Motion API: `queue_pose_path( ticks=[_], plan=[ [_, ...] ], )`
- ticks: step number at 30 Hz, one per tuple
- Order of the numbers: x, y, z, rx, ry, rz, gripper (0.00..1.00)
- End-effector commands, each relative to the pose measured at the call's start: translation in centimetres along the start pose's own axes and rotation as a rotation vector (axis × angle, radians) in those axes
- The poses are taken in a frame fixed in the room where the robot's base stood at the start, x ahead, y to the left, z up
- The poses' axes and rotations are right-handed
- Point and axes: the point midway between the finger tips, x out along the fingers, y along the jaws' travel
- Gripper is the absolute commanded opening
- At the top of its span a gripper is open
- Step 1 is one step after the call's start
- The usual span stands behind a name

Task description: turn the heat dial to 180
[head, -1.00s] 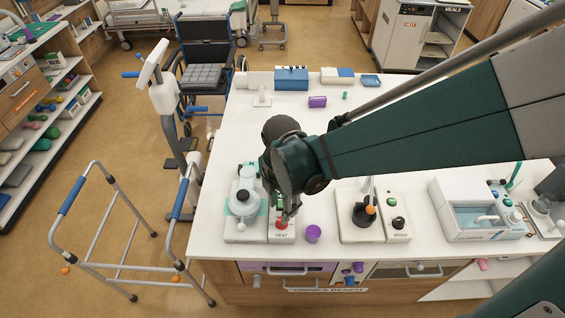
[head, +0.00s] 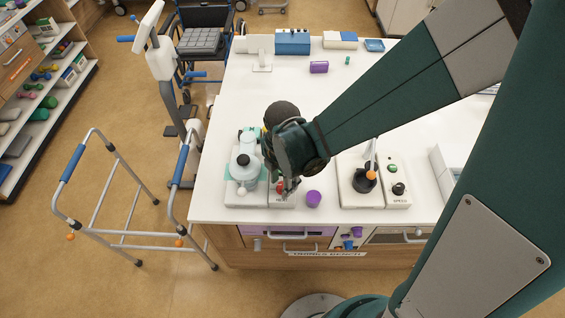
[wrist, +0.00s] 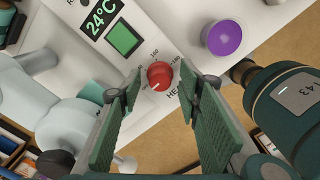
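The heat dial (wrist: 160,75) is a round red knob with a white pointer mark, seen in the wrist view on the white heater panel. The pointer mark is toward the lower left of the knob; small printed numbers ring it, one reading 180 at the right. My gripper (wrist: 160,83) is open, its green pads on either side of the dial, apart from it as far as I can see. In the head view my gripper (head: 287,187) hangs over the dial (head: 280,187), partly hiding it. A green button or screen (wrist: 123,38) and a 24°C display (wrist: 101,17) sit beside it.
A purple cup (head: 313,198) stands close to the right of the heater. A whitish-grey vessel (head: 244,172) stands to its left. A mixer unit with a speed knob (head: 398,189) is further right.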

Motion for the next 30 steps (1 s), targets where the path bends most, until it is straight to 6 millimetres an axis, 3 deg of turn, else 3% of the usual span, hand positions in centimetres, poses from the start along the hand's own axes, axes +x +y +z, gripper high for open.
queue_pose_path(
  ticks=[13,20,30],
  plan=[
    [0.37,-0.01,0.0,0.0,0.0,0.0,0.35],
    [0.37,-0.01,0.0,0.0,0.0,0.0,0.08],
    [0.39,0.0,0.0,0.021,0.0,0.0,0.08]
  ],
)
